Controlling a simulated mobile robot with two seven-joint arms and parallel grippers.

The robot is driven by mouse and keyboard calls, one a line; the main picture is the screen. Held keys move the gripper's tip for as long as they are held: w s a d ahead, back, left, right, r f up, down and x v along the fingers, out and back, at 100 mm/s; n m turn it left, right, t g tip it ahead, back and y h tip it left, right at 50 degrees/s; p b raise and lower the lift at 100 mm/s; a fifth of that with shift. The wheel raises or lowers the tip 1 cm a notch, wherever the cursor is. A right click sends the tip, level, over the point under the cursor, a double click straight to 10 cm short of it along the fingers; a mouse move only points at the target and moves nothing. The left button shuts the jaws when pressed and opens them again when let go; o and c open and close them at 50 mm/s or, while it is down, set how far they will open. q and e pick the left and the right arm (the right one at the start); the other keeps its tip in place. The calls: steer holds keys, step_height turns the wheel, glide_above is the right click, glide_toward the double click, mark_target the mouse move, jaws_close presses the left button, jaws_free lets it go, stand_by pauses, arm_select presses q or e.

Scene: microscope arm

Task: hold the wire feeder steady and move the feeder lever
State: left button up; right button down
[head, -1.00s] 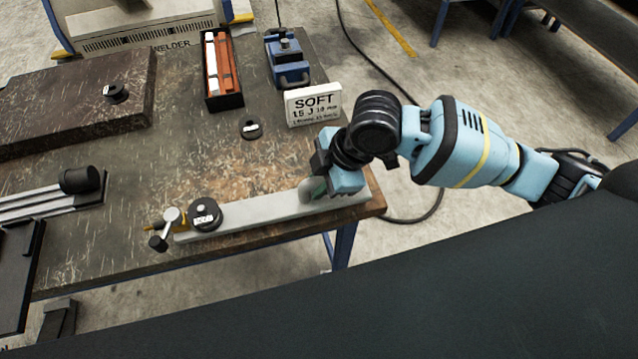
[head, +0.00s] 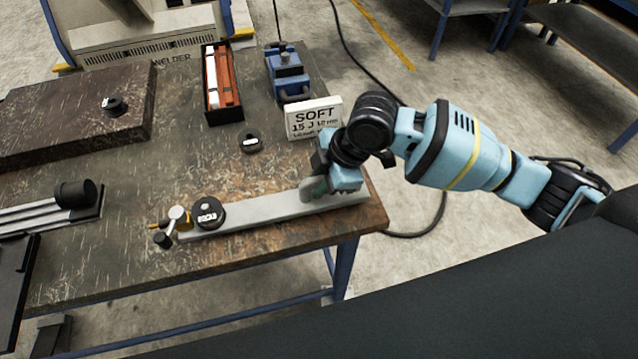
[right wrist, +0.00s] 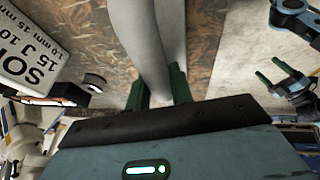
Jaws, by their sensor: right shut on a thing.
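The wire feeder is a long pale grey bar (head: 262,208) along the table's front edge. My right gripper (head: 316,188) is shut on the rounded grey grip (head: 306,191) at the bar's right end. In the right wrist view its green fingers (right wrist: 160,90) stand either side of the grey grip (right wrist: 146,50). My left gripper (right wrist: 279,76) shows there at the right, fingers apart and empty; it is out of the head view.
A tray of rods (head: 223,82), a blue clamp-like device (head: 288,75) and a small black knob (head: 250,142) are farther back. A dark block (head: 70,110) lies at left. Bare tabletop (head: 180,155) lies behind the feeder.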

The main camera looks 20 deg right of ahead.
arm_select(q)
steer(key=shift+s+f+b, duration=0.35)
steer(key=shift+s+f, duration=0.05)
steer(key=shift+f, duration=0.1)
arm_select(e)
steer(key=shift+w+d+f, duration=0.1)
steer(key=shift+w+d, duration=0.05)
steer(key=shift+w, duration=0.65)
steer(key=shift+w+d+f, duration=0.1)
steer(key=shift+w+d, duration=0.05)
steer(key=shift+w, duration=0.65)
arm_select(q)
steer(key=shift+s+f, duration=0.1)
steer(key=shift+f, duration=0.05)
arm_select(e)
steer(key=shift+f, duration=0.4)
steer(key=shift+d+f, duration=0.1)
steer(key=shift+f, duration=0.1)
arm_select(q)
steer(key=shift+c, duration=0.2)
